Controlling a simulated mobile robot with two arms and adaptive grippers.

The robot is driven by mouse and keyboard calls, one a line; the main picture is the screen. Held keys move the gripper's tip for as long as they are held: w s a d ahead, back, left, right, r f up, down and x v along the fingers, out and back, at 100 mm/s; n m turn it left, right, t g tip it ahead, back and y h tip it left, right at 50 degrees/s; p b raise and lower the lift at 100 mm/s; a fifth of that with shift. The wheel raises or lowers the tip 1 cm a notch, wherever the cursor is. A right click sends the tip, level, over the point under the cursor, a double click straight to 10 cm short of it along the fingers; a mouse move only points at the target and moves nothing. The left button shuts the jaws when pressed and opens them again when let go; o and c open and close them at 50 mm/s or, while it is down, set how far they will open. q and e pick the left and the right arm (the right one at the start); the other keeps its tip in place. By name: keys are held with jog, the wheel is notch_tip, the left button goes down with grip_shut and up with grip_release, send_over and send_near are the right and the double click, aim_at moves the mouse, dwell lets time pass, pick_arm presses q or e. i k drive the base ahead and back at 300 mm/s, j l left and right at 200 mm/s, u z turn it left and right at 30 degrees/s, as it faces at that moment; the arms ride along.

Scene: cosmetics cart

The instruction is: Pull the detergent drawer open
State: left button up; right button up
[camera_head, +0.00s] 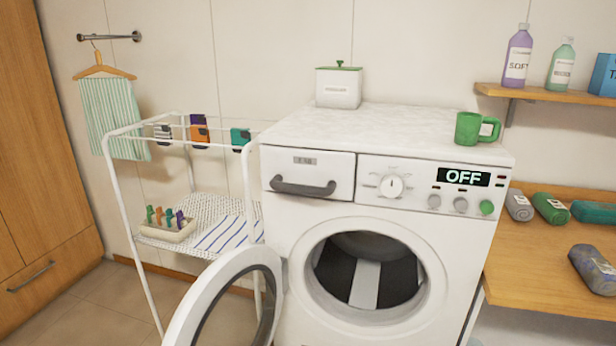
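The detergent drawer (309,166) is at the upper left of the white washing machine's (465,250) front. Its panel looks flush with the machine front, so it appears closed. A dark grey curved handle (303,188) runs across its lower part, and a small label sits above the handle. Neither of my grippers is in view, and nothing touches the drawer or its handle.
The round machine door (190,312) stands open at the lower left, below the drawer. A drying rack (124,215) stands close on the left. A green mug (468,128) and a white box (338,90) stand on top. A wooden table (535,262) is at right.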

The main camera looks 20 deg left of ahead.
aim_at(321, 173)
jog(key=j+z, duration=0.15)
jog(key=j, duration=0.25)
jog(key=k+j+z, duration=0.1)
jog(key=j, duration=0.3)
jog(key=k+j+z, duration=0.15)
jog(key=j, duration=0.2)
jog(key=k+j+z, duration=0.15)
jog(key=j, duration=0.25)
jog(key=i+l, duration=0.4)
jog(key=i+j, duration=0.05)
